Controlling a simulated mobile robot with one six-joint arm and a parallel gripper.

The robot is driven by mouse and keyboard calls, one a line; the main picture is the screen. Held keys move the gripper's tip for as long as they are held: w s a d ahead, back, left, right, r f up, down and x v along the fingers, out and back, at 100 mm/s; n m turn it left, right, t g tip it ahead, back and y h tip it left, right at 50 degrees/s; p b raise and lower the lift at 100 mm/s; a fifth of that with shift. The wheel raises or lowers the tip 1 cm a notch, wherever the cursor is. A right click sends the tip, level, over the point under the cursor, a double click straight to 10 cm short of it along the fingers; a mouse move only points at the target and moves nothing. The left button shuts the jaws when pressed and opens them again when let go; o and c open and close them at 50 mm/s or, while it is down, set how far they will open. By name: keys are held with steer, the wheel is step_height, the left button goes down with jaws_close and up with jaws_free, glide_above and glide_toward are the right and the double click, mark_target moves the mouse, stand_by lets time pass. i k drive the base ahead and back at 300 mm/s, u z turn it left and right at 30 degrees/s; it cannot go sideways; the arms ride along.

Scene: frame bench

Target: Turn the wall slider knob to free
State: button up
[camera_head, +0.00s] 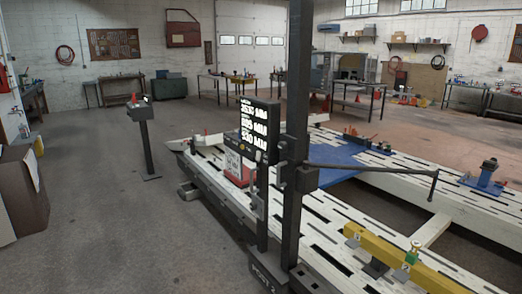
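A small dark knob-like part (282,164) shows on the left side of the block. I cannot tell for certain whether it is the wall slider knob, or how it is turned. My gripper is not in view.
A black display (260,127) with white figures stands left of the post. A yellow beam (385,256) with a green slider and brass knob (415,247) lies at the front right. A blue plate (335,168) lies behind. The floor at left is mostly clear around a pedestal (147,145).

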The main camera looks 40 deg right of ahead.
mark_target(283, 146)
steer(key=z, duration=0.7)
steer(key=k, duration=0.15)
steer(key=u, duration=2.5)
steer(key=k, duration=0.55)
steer(key=z, duration=0.65)
steer(key=k, duration=0.8)
steer(key=z, duration=0.45)
steer(key=i, duration=1.6)
steer(key=u, duration=0.25)
